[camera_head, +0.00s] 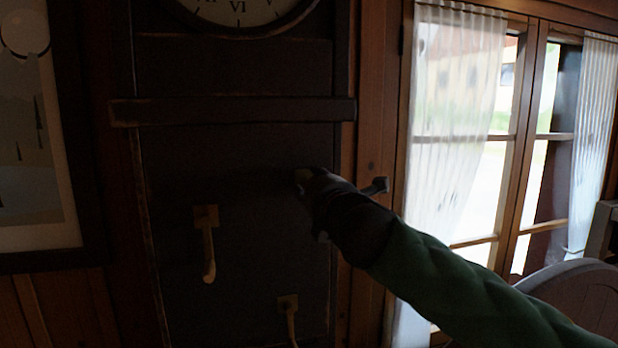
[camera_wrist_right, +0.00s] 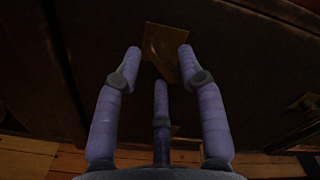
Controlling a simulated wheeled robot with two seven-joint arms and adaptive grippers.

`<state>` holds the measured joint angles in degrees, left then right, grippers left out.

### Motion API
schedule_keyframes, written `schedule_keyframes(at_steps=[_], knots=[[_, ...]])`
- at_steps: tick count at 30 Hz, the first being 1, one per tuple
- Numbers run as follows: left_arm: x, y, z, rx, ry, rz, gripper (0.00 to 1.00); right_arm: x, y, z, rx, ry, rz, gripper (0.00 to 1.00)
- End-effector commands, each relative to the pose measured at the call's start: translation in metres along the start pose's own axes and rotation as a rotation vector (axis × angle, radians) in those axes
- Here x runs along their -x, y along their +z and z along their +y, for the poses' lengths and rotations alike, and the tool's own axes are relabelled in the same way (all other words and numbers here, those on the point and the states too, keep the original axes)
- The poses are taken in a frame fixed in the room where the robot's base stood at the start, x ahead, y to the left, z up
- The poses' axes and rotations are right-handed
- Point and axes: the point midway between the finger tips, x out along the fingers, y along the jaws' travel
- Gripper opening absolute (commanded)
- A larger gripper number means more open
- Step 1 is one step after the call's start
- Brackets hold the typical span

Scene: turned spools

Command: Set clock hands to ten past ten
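The lower edge of a clock face (camera_head: 236,10) shows at the top of the head view, with the numeral VI and a dark rim. The clock hands are not in view. My right gripper (camera_head: 314,186) is well below the face, in front of the dark wooden panel. In the right wrist view its three fingers (camera_wrist_right: 159,58) are spread apart, with nothing seen gripped. A brass plate (camera_wrist_right: 160,45) lies beyond and between the fingertips; whether they touch it I cannot tell. My left gripper is in neither view.
Brass hooks hang on the dark panel, one at left (camera_head: 207,245) and one lower (camera_head: 289,312). A wooden ledge (camera_head: 235,111) crosses between the face and the hooks. A framed picture (camera_head: 40,150) hangs at left. A curtained window (camera_head: 470,130) is at right.

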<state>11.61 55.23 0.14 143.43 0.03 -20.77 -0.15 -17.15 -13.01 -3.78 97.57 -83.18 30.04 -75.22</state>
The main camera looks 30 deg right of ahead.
Motion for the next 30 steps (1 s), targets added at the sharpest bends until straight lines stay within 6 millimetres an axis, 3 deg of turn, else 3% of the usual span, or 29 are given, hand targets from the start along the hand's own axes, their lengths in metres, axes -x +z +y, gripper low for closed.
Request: schedule_keyframes(at_steps=[6, 18, 23, 30], knots=[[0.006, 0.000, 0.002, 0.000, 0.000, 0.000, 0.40, -0.025, 0.001, 0.000, 0.000, -0.002, -0.001, 0.40], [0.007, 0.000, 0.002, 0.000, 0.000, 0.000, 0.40, -0.031, 0.000, 0.000, -0.001, 0.000, 0.000, 0.40], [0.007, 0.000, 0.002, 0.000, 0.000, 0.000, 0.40, -0.031, 0.000, 0.000, -0.001, 0.000, 0.000, 0.00], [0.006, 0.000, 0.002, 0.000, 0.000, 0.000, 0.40, -0.031, 0.000, 0.000, -0.005, 0.001, 0.000, 0.00]])
